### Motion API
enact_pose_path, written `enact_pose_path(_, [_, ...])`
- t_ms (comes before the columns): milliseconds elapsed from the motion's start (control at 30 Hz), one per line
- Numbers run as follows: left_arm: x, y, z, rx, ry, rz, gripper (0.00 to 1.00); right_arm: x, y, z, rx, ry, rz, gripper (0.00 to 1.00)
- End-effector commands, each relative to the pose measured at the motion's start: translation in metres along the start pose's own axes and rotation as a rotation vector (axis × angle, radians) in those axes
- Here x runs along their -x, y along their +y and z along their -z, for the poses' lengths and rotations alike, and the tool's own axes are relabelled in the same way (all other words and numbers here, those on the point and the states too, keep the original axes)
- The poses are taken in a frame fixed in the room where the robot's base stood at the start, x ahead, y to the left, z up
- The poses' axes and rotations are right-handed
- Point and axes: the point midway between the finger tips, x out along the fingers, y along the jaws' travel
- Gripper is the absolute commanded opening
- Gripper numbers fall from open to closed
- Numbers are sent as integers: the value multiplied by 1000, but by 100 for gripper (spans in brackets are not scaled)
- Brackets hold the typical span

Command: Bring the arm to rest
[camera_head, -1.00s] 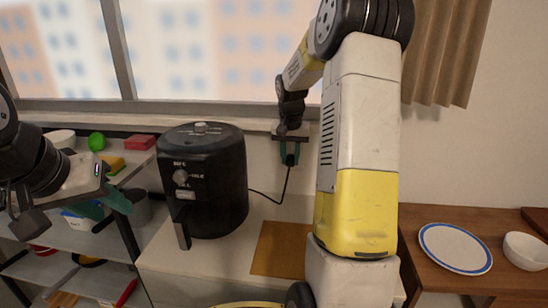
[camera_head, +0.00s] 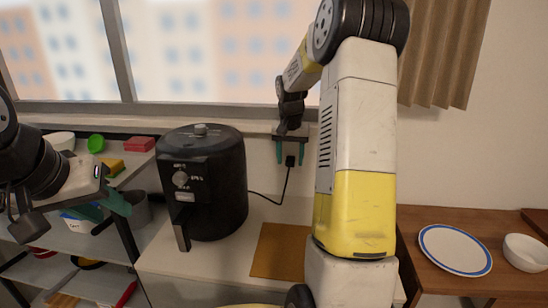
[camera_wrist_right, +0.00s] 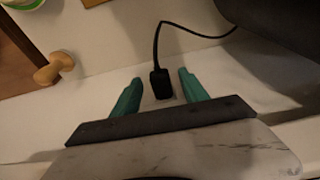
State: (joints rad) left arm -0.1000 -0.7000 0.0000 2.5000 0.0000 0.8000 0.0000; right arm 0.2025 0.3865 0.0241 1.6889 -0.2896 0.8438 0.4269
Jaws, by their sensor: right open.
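My right gripper (camera_head: 291,153) is open in front of the wall behind the counter, its teal fingers spread apart. A black plug (camera_head: 290,161) with a cord sits between the fingers, with a gap on each side. The right wrist view shows the plug (camera_wrist_right: 160,83) upright at the wall between the two teal fingers (camera_wrist_right: 159,90); the socket itself is hidden. My left gripper (camera_head: 103,206) hangs at the far left over the shelf unit; its teal fingers overlap in the view, so its opening is unclear.
A black air fryer (camera_head: 203,180) stands on the counter, its cord running to the plug. A brown board (camera_head: 280,250) lies beside it. A blue-rimmed plate (camera_head: 455,249) and a white bowl (camera_head: 525,252) sit on a wooden table at right. Shelves with several items stand at left.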

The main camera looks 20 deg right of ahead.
Motion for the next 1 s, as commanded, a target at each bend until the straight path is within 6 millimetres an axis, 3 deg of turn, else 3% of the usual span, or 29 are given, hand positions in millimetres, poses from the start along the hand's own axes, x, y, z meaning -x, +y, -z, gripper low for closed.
enact_pose_path(400, [0,0,0,0,0,0,36,63,0,1,0,4,1,52])
enact_pose_path(700, [0,0,0,0,0,0,36,84,-2,-5,11,8,8,52])
enact_pose_path(867, [0,0,0,0,0,0,36,121,-10,-43,76,47,59,52])
enact_pose_path(1000, [0,0,0,0,0,0,36,160,-18,-103,171,101,131,52])
